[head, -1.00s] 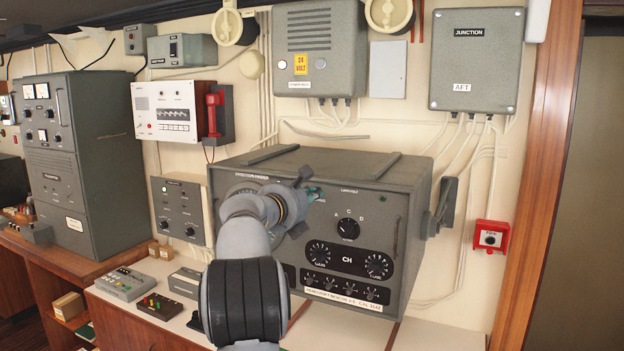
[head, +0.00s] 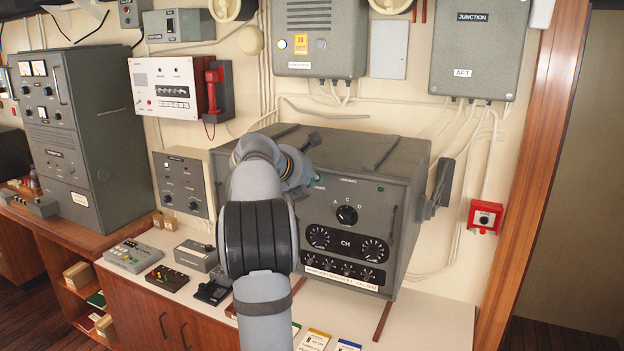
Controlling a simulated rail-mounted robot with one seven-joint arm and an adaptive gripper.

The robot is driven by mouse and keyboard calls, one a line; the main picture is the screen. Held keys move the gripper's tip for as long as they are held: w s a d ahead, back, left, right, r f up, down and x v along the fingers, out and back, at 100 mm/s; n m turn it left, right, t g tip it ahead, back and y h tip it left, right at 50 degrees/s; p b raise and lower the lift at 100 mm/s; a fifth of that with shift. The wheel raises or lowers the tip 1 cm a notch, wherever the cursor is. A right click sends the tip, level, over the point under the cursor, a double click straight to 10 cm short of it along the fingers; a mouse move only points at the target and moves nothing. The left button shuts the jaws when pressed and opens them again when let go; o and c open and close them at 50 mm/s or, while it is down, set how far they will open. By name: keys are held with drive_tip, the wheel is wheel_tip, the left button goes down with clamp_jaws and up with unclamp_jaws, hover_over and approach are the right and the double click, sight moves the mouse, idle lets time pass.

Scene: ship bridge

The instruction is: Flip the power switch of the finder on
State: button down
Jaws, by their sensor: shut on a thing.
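The finder (head: 400,225) is a large grey box on the counter, with a dark front panel carrying a selector knob (head: 347,215), two CH dials and a row of small knobs. My gripper (head: 316,180) is at the upper left of this panel, mostly hidden behind my wrist. Only a bit of its teal fingertip area shows, close to the panel. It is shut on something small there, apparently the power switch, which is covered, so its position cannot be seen. My arm also hides the left part of the panel.
On the counter (head: 420,322) left of my arm are a grey button box (head: 133,256), a small black box (head: 168,278) and other small units. Cards lie in front of the finder. A red call box (head: 485,217) is on the wall at right. The front right counter is clear.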

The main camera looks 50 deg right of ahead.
drive_tip(key=shift+s, duration=0.1)
drive_tip(key=c, duration=1.9)
unclamp_jaws()
drive_tip(key=shift+c, duration=0.2)
drive_tip(key=shift+v, duration=4)
drive_tip(key=shift+f, duration=0.1)
drive_tip(key=x, duration=0.5)
drive_tip(key=shift+d+f, duration=0.1)
drive_tip(key=shift+d, duration=0.25)
